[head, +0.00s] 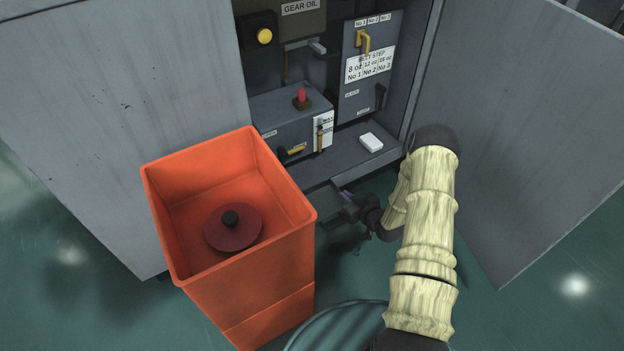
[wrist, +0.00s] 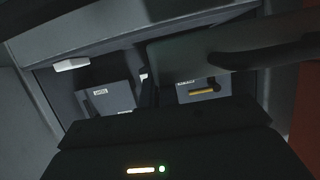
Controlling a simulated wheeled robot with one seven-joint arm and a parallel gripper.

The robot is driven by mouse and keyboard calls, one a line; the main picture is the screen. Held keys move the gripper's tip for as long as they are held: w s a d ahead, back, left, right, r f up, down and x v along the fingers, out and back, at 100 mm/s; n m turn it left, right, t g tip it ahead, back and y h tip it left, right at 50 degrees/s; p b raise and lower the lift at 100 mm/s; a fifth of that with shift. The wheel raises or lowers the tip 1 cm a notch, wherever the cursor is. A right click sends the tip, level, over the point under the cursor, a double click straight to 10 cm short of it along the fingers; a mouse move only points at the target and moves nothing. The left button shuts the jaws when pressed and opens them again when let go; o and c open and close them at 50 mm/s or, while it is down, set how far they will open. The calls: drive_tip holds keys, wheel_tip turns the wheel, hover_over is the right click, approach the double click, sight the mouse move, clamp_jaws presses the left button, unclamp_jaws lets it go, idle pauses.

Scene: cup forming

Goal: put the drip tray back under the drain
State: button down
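My gripper (head: 345,206) is low at the front edge of the cabinet floor, just right of the orange bin. A dark grey flat piece (head: 331,193), which may be the drip tray, shows at its fingers. In the wrist view, a dark flat plate (wrist: 190,58) lies behind one black finger (wrist: 262,52). Whether the fingers are closed on this plate is hidden. The grey valve block (head: 285,118) with a red knob and yellow levers stands inside the cabinet, above and behind my gripper. I cannot make out the drain itself.
An orange bin (head: 250,262) holding a red disc (head: 233,229) with a black knob stands close on the left. A small white block (head: 371,142) lies on the cabinet floor. Open grey doors (head: 520,120) flank the cabinet. Green floor is clear at right.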

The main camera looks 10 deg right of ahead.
drive_tip(key=w+a+b, duration=0.2)
drive_tip(key=w+b, duration=0.1)
drive_tip(key=w, duration=0.3)
drive_tip(key=w+a+b, duration=0.3)
drive_tip(key=w, duration=0.4)
drive_tip(key=shift+w+a, duration=0.2)
drive_tip(key=shift+a, duration=0.15)
drive_tip(key=f+b, duration=0.2)
drive_tip(key=w+f+b, duration=0.1)
drive_tip(key=shift+a+f+b, duration=0.2)
drive_tip(key=shift+f+b, duration=0.15)
drive_tip(key=shift+b, duration=0.05)
drive_tip(key=shift+r, duration=0.1)
